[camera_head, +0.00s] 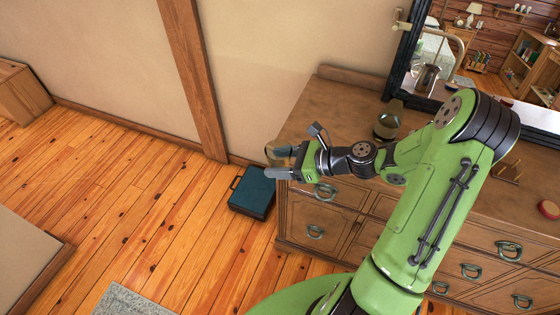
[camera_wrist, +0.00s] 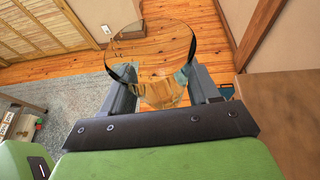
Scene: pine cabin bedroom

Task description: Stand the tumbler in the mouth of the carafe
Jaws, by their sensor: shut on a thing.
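The clear glass tumbler (camera_head: 271,154) is held between the fingers of my gripper (camera_head: 281,163), out past the dresser's left end and above the floor. In the wrist view the tumbler (camera_wrist: 154,45) shows its wide round rim, and the finger pads of my gripper (camera_wrist: 156,76) press on both sides.
The wooden dresser (camera_head: 345,95) has a raised back edge and a dark-framed mirror (camera_head: 403,62) behind. A small pegged wooden item (camera_head: 508,172) and a red round thing (camera_head: 549,208) lie on its right part. A teal case (camera_head: 252,193) stands on the floor below my gripper.

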